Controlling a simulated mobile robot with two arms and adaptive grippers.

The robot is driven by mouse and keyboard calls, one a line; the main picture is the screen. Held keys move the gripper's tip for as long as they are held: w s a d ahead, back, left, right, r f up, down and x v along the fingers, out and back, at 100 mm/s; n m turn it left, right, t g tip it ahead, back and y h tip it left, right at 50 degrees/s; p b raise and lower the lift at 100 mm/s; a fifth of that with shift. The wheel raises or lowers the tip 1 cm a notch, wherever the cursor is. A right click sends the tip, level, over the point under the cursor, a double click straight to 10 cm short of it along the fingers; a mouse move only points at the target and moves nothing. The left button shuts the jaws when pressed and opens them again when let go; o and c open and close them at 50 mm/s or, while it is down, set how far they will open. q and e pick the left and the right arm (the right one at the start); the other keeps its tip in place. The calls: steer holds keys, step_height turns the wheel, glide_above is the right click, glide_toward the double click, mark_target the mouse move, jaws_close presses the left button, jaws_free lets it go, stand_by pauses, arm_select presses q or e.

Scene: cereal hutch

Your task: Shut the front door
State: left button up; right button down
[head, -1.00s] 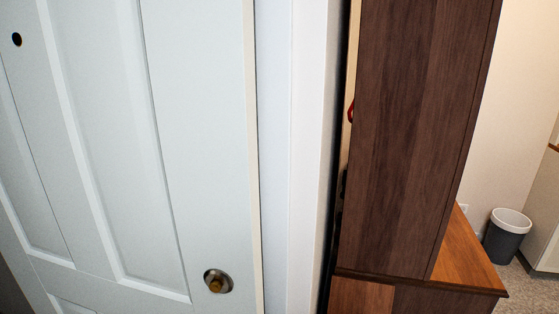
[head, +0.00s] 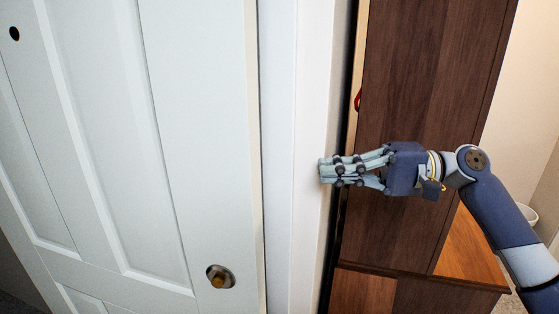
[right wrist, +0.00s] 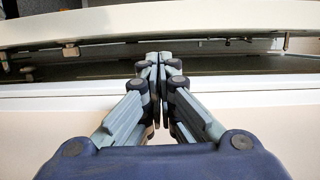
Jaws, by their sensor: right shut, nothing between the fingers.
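The white panelled front door (head: 190,150) fills the left of the head view, with a round brass knob (head: 219,277) low near its right edge and a dark peephole at upper left. The door's edge stands beside the white door frame (head: 310,90); a narrow strip shows between them, and I cannot tell how far ajar it is. My right gripper (head: 323,171) is shut and empty, in front of the frame, right of the door edge and above knob height. In the right wrist view its fingertips (right wrist: 154,58) meet, pointing toward a long white edge. My left gripper is out of view.
A tall dark wooden hutch (head: 430,80) stands close to the right of the frame, behind my right arm. Its lighter wooden ledge (head: 468,250) juts out lower right. A bin (head: 524,213) shows partly behind my arm at the far right.

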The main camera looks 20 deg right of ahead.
steer(key=shift+r+p+x, duration=0.3)
steer(key=shift+p+x, duration=0.45)
steer(key=shift+x, duration=0.85)
steer(key=shift+r+p+x, duration=0.3)
steer(key=shift+p+x, duration=0.4)
steer(key=shift+x, duration=0.85)
steer(key=shift+r+p+x, duration=0.3)
steer(key=shift+p+x, duration=0.45)
steer(key=shift+x, duration=0.85)
